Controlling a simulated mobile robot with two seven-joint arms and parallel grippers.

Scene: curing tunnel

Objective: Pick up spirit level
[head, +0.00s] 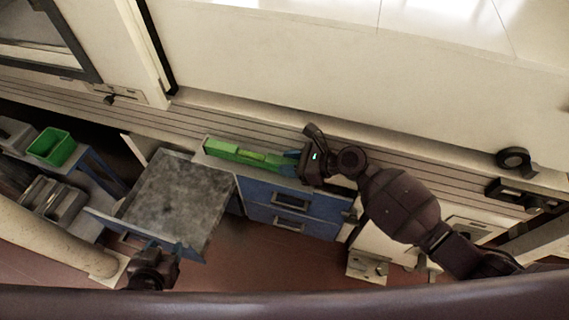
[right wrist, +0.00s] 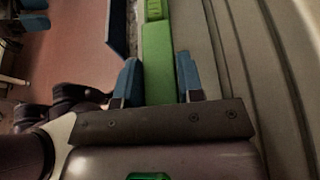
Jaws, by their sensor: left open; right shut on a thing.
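The green spirit level (head: 238,153) lies lengthwise along the top of the blue drawer cabinet (head: 290,201), close to the wall. My right gripper (head: 291,162) is shut on its right end. In the right wrist view, the blue fingers (right wrist: 157,82) sit on both sides of the green bar (right wrist: 157,50), which runs away from the gripper. I cannot tell whether the level touches the cabinet top or is slightly above it. My left gripper (head: 165,246) is open and empty at the near edge of the grey-topped cart.
The grey-topped cart (head: 175,195) stands left of the cabinet, its top bare. A green bin (head: 52,146) stands on a bench at the far left. The ribbed wall (head: 400,185) runs close behind the cabinet. Red floor (head: 255,250) is open in front.

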